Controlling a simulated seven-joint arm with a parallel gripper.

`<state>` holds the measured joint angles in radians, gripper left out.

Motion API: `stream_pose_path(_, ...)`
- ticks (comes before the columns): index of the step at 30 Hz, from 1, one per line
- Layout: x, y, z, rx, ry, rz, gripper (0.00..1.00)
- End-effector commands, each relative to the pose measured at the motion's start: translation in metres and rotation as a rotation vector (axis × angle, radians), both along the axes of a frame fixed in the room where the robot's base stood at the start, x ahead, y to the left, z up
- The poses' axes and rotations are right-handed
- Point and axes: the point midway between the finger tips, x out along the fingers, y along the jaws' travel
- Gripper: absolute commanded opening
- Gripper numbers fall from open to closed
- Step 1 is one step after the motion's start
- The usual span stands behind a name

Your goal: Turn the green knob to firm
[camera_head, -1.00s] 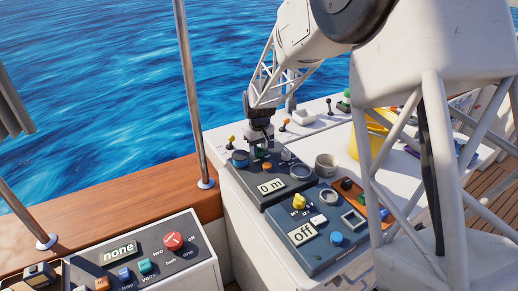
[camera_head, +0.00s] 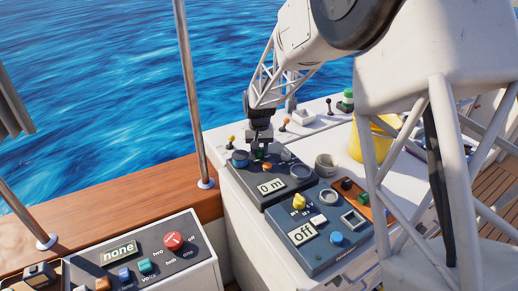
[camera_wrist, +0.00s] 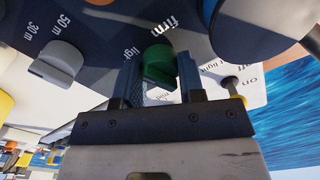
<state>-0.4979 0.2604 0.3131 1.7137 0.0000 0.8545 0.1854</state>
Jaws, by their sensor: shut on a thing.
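The green knob (camera_wrist: 158,66) sits on a dark panel between the two fingers of my gripper (camera_wrist: 160,82) in the wrist view. My gripper is shut on it, one finger on each side. The word "firm" is printed above the knob and "light" to its upper left; I cannot tell which one the knob points to. In the head view my gripper (camera_head: 259,150) reaches down onto the back of the dark panel (camera_head: 240,178), and only a small bit of green shows under it.
Close by are a blue knob (camera_head: 240,158), an orange button (camera_head: 267,167), a grey knob (camera_head: 285,155) and a display reading "0 m" (camera_head: 271,187). A grey knob (camera_wrist: 58,62) marked 30 m and 50 m shows in the wrist view. A lever (camera_head: 231,141) stands behind.

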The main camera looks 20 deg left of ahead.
Motion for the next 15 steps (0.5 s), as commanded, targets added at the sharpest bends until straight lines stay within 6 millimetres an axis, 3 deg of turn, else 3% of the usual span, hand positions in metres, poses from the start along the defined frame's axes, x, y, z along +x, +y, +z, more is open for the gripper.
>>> stream_pose_path(15,-0.0003,-0.0002,-0.0002,0.000,0.001,-0.491,0.13)
